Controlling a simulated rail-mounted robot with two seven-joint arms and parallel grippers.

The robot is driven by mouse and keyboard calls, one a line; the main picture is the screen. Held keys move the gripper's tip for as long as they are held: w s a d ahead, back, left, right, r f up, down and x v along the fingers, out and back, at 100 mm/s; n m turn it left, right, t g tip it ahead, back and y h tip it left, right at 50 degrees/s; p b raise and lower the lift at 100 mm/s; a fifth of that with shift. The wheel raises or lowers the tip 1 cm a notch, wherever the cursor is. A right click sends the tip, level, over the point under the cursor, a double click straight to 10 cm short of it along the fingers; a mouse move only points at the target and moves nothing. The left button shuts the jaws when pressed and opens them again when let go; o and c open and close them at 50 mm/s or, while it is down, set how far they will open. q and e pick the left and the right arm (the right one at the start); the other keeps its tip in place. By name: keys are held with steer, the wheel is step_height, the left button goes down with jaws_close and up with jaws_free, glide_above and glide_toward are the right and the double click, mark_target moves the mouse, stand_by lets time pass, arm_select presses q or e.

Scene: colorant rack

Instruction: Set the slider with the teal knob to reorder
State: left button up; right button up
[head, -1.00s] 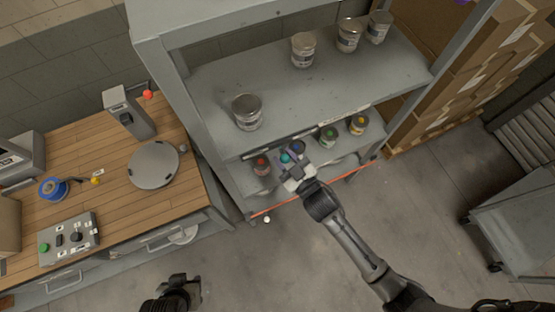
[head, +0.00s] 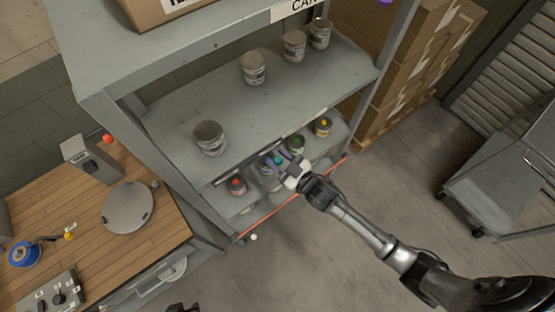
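The teal knob (head: 278,160) shows as a small spot at the front of the lower shelf, right at the fingertips of my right gripper (head: 279,163). The gripper reaches it from the front right and partly hides it. I cannot tell whether the fingers touch the knob or are closed on it. The slider's track and any position marks around the knob are too small or hidden to read. Only a dark scrap of my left arm's end (head: 182,307) shows at the bottom edge; its fingers cannot be made out.
Grey cans stand on the upper shelf (head: 225,105). A wooden bench (head: 75,215) is at left, cartons (head: 400,75) and a grey cart (head: 505,175) at right. Floor in front is clear.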

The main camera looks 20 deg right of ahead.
steer(key=o, duration=0.3)
steer(key=shift+d, duration=0.1)
steer(key=shift+s, duration=0.1)
steer(key=shift+b+v, duration=1.2)
steer(key=shift+v, duration=5.65)
